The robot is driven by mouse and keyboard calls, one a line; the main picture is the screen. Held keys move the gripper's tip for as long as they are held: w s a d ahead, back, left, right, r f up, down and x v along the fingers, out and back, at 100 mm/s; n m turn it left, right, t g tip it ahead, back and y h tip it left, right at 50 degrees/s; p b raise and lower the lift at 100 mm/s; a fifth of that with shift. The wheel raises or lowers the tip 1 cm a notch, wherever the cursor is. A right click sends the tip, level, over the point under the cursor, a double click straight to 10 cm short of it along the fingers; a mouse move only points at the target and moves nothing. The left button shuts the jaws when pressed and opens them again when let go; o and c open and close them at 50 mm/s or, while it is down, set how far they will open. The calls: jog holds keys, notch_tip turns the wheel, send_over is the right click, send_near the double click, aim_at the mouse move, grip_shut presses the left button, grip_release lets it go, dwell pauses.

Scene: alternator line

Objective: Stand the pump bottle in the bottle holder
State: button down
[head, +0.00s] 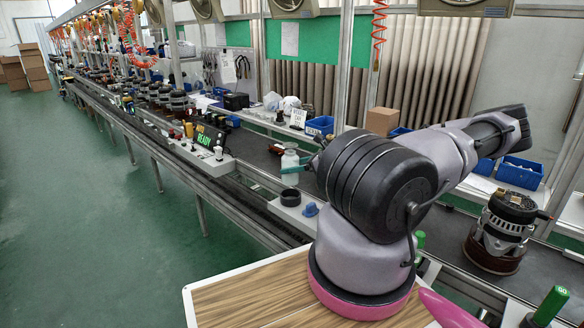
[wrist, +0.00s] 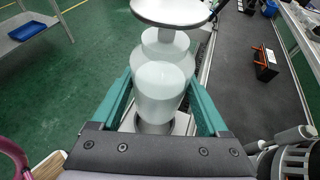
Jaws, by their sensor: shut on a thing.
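The pump bottle (head: 290,160) is pale and translucent, upright, and held between the teal fingers of my gripper (head: 297,169). In the wrist view the bottle (wrist: 160,92) fills the space between the two fingers (wrist: 162,103), with its white pump top (wrist: 172,10) close to the camera. The bottle holder (head: 290,197) looks like a short dark ring on a pale grey unit, directly below the bottle. A dark part of it (wrist: 155,127) shows under the bottle in the wrist view. I cannot tell whether the bottle's base touches the ring or hangs just above it.
A blue knob (head: 310,210) sits right of the ring. A lit READY panel (head: 210,138) stands left along the conveyor. An alternator (head: 503,232) stands on the dark belt at right. Blue bins (head: 520,173) line the far side. A wooden-topped table (head: 250,294) is in front.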

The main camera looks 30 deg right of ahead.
aim_at(298, 177)
jog(key=shift+f, duration=2.25)
jog(key=shift+s+f, duration=0.1)
jog(key=shift+f, duration=1.9)
dwell(0.8)
grip_release()
